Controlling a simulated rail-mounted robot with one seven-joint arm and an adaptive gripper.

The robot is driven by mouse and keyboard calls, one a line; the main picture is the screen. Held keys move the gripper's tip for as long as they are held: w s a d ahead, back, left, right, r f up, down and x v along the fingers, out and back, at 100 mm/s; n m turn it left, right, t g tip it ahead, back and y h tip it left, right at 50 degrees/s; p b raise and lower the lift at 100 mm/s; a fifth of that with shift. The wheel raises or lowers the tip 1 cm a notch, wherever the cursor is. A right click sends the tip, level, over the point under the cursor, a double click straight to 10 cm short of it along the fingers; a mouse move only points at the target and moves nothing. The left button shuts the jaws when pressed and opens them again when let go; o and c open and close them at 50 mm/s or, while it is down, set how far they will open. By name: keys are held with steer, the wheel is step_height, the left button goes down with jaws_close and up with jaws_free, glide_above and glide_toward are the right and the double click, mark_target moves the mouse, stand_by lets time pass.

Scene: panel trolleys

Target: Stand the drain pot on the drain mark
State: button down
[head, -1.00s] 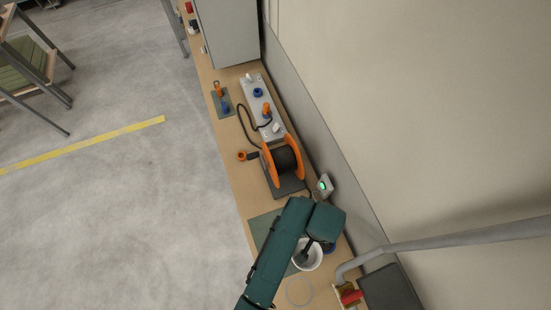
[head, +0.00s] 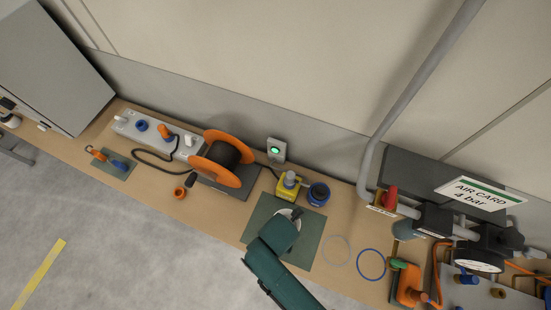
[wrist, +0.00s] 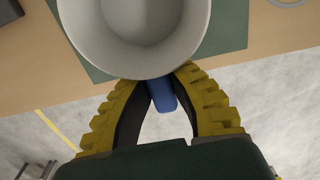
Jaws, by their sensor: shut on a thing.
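The drain pot is a white round cup (wrist: 145,25) with a blue handle (wrist: 161,95) in the wrist view. My gripper (wrist: 162,82) has its yellow fingers shut on that handle. In the head view only a white piece of the pot (head: 291,213) shows over the green mat; my arm hides the rest and the gripper. I cannot tell whether the pot touches the mat. Two ring marks lie on the bench right of the mat: a grey ring (head: 324,246) and a blue ring (head: 358,264). Which is the drain mark is not labelled.
The green mat (head: 312,253) lies under the pot. A yellow block (head: 287,193) and a blue round container (head: 318,194) stand behind it. An orange cable reel (head: 222,158) is left. Air valves, a gauge (head: 479,262) and a grey pipe (head: 372,150) crowd the right.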

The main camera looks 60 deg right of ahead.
step_height(320, 180, down, 6)
steer(key=shift+f+b, duration=0.25)
steer(key=shift+b, duration=0.05)
steer(key=c, duration=1.1)
jaws_free()
steer(key=shift+f, duration=0.15)
steer(key=shift+c, duration=0.2)
